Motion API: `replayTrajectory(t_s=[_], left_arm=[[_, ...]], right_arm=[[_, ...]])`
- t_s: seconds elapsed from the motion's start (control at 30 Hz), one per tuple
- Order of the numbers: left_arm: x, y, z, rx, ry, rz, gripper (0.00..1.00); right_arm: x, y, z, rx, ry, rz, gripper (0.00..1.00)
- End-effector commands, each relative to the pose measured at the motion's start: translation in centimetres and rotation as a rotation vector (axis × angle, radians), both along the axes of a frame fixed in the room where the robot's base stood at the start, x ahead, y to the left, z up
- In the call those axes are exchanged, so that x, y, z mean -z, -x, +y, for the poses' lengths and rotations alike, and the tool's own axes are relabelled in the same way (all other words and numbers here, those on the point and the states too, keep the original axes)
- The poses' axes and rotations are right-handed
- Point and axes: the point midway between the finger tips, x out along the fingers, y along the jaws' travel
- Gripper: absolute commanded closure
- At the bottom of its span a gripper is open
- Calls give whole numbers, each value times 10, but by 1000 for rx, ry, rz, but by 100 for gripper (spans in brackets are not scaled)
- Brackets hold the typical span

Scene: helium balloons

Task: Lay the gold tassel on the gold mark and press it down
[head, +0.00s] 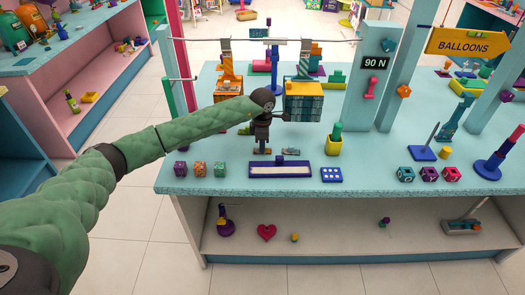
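My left arm comes in from the left, and its dark gripper (262,146) points down over the teal table (215,183), near the front middle. The fingers are small and dark, and I cannot tell whether they are open or shut, or whether they hold anything. A small brownish-orange strip (261,150) shows at the fingertips; I cannot tell whether it is the gold tassel or the gold mark. A small tan-grey piece (291,151) lies just right of it. No tassel or mark can be made out clearly. My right gripper is not in view.
A purple-edged white tray (280,170) lies in front of the gripper. A teal patterned box (303,107) is close behind right, an orange box (229,88) behind left. Patterned cubes (200,169) and a yellow cup (333,146) flank it.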

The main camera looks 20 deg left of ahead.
Motion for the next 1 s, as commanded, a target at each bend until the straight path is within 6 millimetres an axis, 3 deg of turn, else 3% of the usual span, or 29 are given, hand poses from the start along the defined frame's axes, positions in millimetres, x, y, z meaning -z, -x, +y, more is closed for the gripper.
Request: replayTrajectory(t_s=[0.07, 0.1, 0.17, 1.0], left_arm=[[0, 0, 0, 0, 0, 0, 100], [0, 0, 0, 0, 0, 0, 89], [0, 0, 0, 0, 0, 0, 100], [-14, 0, 0, 0, 0, 0, 100]], right_arm=[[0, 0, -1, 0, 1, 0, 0], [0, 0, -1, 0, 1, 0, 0], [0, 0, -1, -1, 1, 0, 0], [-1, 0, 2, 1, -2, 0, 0]])
